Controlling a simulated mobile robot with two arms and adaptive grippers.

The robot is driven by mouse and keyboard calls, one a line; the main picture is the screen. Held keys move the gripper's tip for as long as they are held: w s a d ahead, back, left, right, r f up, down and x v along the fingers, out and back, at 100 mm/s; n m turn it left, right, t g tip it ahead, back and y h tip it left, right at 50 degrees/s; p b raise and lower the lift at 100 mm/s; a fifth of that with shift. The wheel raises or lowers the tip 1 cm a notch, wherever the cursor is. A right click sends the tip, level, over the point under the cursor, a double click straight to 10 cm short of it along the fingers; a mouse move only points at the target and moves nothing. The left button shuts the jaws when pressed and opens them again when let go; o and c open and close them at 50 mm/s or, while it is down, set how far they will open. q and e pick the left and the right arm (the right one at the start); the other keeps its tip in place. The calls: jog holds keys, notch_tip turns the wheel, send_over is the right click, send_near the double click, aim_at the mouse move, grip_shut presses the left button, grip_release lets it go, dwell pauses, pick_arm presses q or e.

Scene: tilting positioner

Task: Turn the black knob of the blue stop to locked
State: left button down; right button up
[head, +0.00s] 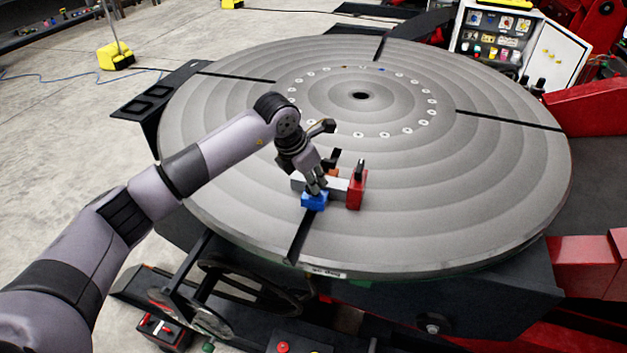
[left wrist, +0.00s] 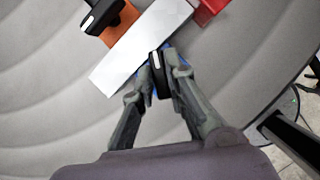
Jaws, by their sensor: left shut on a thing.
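The blue stop (head: 314,201) sits on the round grey turntable (head: 480,190), near its front slot. My left gripper (head: 317,190) is above it, pointing down. In the left wrist view, my left gripper (left wrist: 161,76) is shut on the black knob (left wrist: 161,86), which has a white mark on its top. Only slivers of the blue stop (left wrist: 172,58) show around the knob there. The fingers hide the knob's sides. My right gripper is in neither view.
A light metal bar (head: 340,184) lies against the blue stop. A red stop (head: 356,188) with a black knob stands to its right. An orange stop (head: 334,172) with a black knob (left wrist: 101,16) is behind the bar.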

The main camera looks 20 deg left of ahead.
pick_arm(q)
jog(key=m+b, duration=0.2)
jog(key=m, duration=0.1)
jog(key=shift+w+a+f+g+h+b, duration=0.1)
jog(key=shift+w+f+g+h+b, duration=0.05)
jog(key=shift+g+h+b, duration=0.2)
jog(key=m+b, duration=0.2)
jog(key=shift+m+g+h, duration=0.35)
jog(key=shift+m, duration=0.05)
jog(key=m+g+b, duration=0.1)
jog(key=m, duration=0.1)
jog(key=shift+w+m, duration=0.1)
jog(key=shift+m, duration=0.2)
jog(key=shift+r+m+g+h+b, duration=0.15)
jog(key=shift+m+g+b, duration=0.2)
jog(key=shift+m, duration=0.45)
jog(key=shift+r+m+g+h+b, duration=0.15)
jog(key=shift+m+g+b, duration=0.15)
jog(key=shift+m, duration=0.5)
jog(key=shift+f, duration=0.1)
jog(key=c, duration=1.6)
grip_release()
